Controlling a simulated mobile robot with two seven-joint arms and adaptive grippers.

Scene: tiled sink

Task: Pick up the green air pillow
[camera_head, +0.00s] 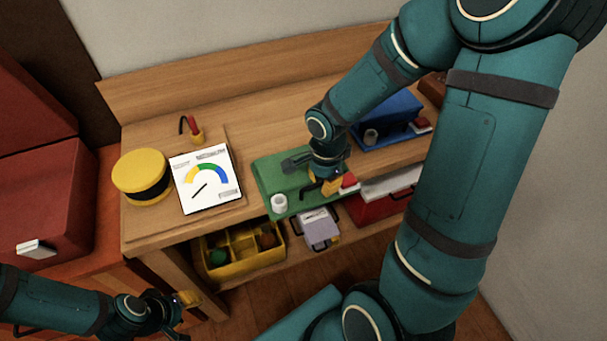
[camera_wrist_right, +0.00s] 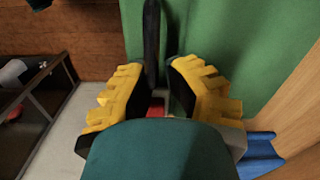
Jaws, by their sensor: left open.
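In the right wrist view, the green surface (camera_wrist_right: 235,45) fills the top right, beyond the yellow fingers (camera_wrist_right: 162,66). A dark bar shows between the fingers; I cannot tell whether they grip it. My left gripper (camera_head: 187,299) is open, low at the left, in front of the bench and away from the pillow.
A yellow and black drum (camera_head: 141,176) and the dial panel (camera_head: 207,180) stand left of the pillow. A blue object (camera_head: 388,122) stands behind right. A white cylinder (camera_head: 279,203) is at the pillow's front. A yellow divided bin (camera_head: 240,250) sits below. A red cabinet (camera_head: 45,205) is at left.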

